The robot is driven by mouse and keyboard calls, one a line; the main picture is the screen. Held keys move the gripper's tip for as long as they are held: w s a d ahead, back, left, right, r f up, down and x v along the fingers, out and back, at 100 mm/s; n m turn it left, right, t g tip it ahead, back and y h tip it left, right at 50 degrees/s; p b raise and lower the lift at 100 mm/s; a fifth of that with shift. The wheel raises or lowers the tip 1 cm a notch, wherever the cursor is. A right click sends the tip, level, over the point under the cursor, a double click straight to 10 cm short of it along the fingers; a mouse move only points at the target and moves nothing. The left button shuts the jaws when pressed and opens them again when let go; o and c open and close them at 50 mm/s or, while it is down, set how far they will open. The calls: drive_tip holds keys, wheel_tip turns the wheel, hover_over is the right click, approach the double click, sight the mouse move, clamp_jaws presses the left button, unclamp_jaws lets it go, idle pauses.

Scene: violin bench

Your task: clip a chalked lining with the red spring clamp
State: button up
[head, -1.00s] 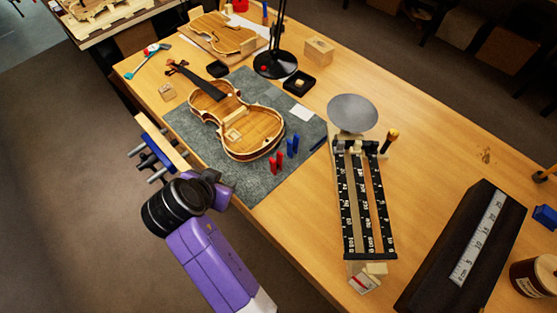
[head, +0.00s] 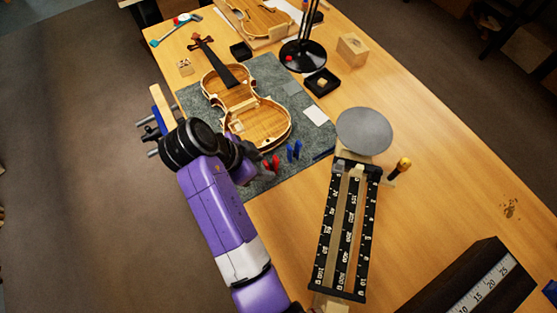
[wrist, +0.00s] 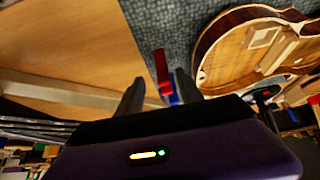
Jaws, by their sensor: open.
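The violin body (head: 262,122) lies on the grey mat (head: 205,97). Part of it, with its pale rim, shows in the wrist view (wrist: 205,62). I cannot make out a chalk mark on its lining. The red clamps (head: 275,163) stand at the mat's near edge, partly hidden by my gripper (head: 262,170). In the wrist view one red clamp (wrist: 161,68) stands beyond and between the two dark fingertips of my open gripper (wrist: 159,85). Blue clamps (head: 294,151) stand just right of the red ones; a blue piece shows behind the red clamp in the wrist view (wrist: 175,97).
A balance scale (head: 345,235) with a round pan (head: 363,131) stands right of the mat. A black lamp base (head: 302,55), a small black tray (head: 321,82) and a wooden block (head: 352,48) are behind.

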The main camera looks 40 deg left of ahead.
sight(271, 168)
drive_tip(key=shift+a+p+x, duration=0.15)
drive_tip(key=shift+p+x, duration=0.2)
drive_tip(key=shift+x, duration=1.45)
drive_tip(key=shift+a+p+x, duration=0.15)
drive_tip(key=shift+p+x, duration=0.15)
drive_tip(key=shift+x, duration=1.45)
drive_tip(key=shift+s+f, duration=0.1)
drive_tip(key=shift+f, duration=0.05)
drive_tip(key=shift+c, duration=0.4)
clamp_jaws()
